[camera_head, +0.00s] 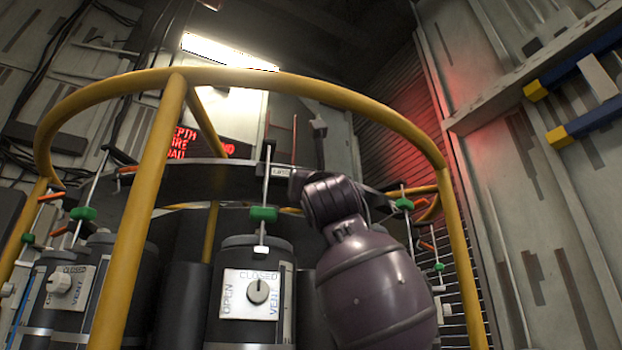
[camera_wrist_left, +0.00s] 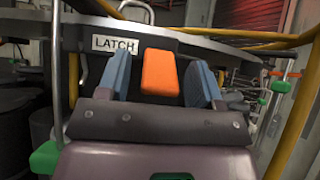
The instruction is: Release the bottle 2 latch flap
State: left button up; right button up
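An orange latch flap (camera_wrist_left: 159,72) sits on the dark ring in the left wrist view, just right of a white "LATCH" label (camera_wrist_left: 114,44). My left gripper (camera_wrist_left: 161,62) is open. Its two blue-grey fingers stand either side of the flap, with a gap visible on each side. In the head view my purple left arm hides the gripper and the flap; the label (camera_head: 281,171) shows beside its wrist. The middle bottle (camera_head: 251,318) stands below, its knob (camera_head: 258,291) on a plate marked OPEN, CLOSED and VENT. No number is readable. My right gripper is not in view.
A yellow tubular rail (camera_head: 144,215) surrounds the rack in front. Rods with green blocks (camera_head: 263,214) hang by the ring (camera_head: 200,182). Another bottle (camera_head: 62,300) stands at left. A red-lettered display (camera_head: 190,142) is behind. A wall with blue-yellow bars (camera_head: 590,122) is at right.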

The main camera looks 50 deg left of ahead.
pick_arm(q)
jog(key=shift+d, duration=0.1)
jog(key=b+v, duration=0.1)
jog(key=v, duration=0.9)
jog(key=shift+s+d+f, duration=0.15)
jog(key=shift+f, duration=0.15)
dwell(0.4)
